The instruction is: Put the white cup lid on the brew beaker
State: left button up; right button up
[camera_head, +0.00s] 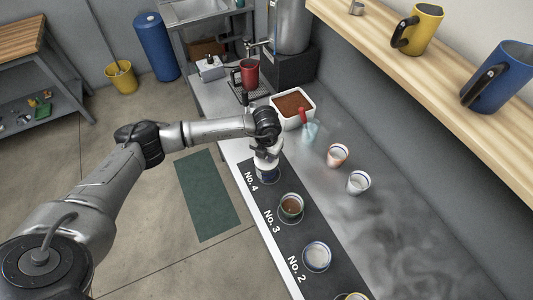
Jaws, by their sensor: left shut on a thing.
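My left gripper (267,150) reaches in from the left over the No. 4 spot on the dark mat. It is shut on a small white thing, which looks like the white cup lid (266,161). A cup with a dark blue band (267,174) stands right below it at No. 4, probably the brew beaker. Its top is hidden by the gripper and lid, so I cannot tell whether the lid touches its rim. My right gripper is not in view.
The dark mat (262,192) also bears a brown-filled cup (291,207) at No. 3 and a glass cup (317,256) at No. 2. Two cups, one with a red rim (338,155) and one blue-rimmed (358,182), stand right. A white bin of brown grounds (293,107) stands behind.

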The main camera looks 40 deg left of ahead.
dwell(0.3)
pick_arm(q)
jog(key=o, duration=1)
notch_tip(320, 180, up, 14)
jog(key=shift+f, duration=0.15)
dwell(0.6)
